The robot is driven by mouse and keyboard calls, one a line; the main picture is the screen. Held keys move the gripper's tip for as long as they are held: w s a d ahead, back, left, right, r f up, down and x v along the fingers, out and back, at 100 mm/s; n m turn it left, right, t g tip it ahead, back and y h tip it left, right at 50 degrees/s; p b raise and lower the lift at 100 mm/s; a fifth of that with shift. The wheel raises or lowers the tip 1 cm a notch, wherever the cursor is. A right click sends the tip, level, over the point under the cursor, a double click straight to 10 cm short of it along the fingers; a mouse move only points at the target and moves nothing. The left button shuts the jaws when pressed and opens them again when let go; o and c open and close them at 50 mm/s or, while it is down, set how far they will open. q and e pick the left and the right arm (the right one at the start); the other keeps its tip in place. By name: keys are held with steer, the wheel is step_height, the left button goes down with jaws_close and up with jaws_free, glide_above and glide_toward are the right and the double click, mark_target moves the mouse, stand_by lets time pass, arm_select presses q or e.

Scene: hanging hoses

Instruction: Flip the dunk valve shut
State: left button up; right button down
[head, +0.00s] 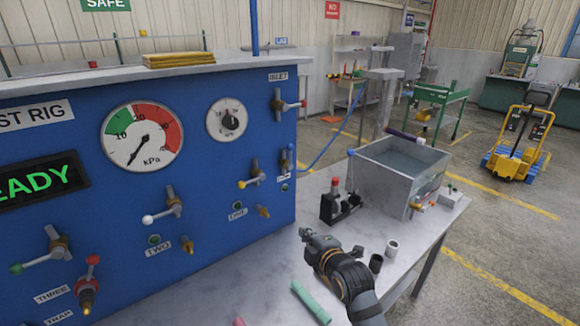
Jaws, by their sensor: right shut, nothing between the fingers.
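A small valve with a blue handle (289,158) sits at the right edge of the blue test rig panel (215,165), below the inlet valve (283,103). A label under it is too small to read, so I cannot be sure it is the dunk valve. My right gripper (305,234) is shut and empty, above the bench in front of the tank, below and apart from the blue-handled valve. My left gripper is out of view.
Several other lever valves, including the yellow one (249,182) and white one (162,214), stick out from the panel. A black holder (341,208), white cup (392,248), dark cup (376,263) and green tube (310,303) are on the bench (235,290).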

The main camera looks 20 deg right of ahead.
steer(key=w+r+n+t, duration=0.4)
steer(key=w+r+n, duration=0.2)
steer(key=r, duration=0.6)
steer(key=shift+a+n+t, duration=0.2)
steer(key=shift+n+t, duration=0.1)
steer(key=shift+t, duration=0.1)
steer(key=shift+w+r, duration=0.1)
steer(key=p, duration=0.3)
glide_toward(290, 156)
steer(key=w+a+r, duration=0.2)
steer(key=a, duration=0.2)
steer(key=w, duration=0.1)
steer(key=w+d+p, duration=0.1)
steer(key=w+d+r+p, duration=0.1)
steer(key=w, duration=0.1)
steer(key=shift+w+d, duration=0.1)
steer(key=shift+d, duration=0.05)
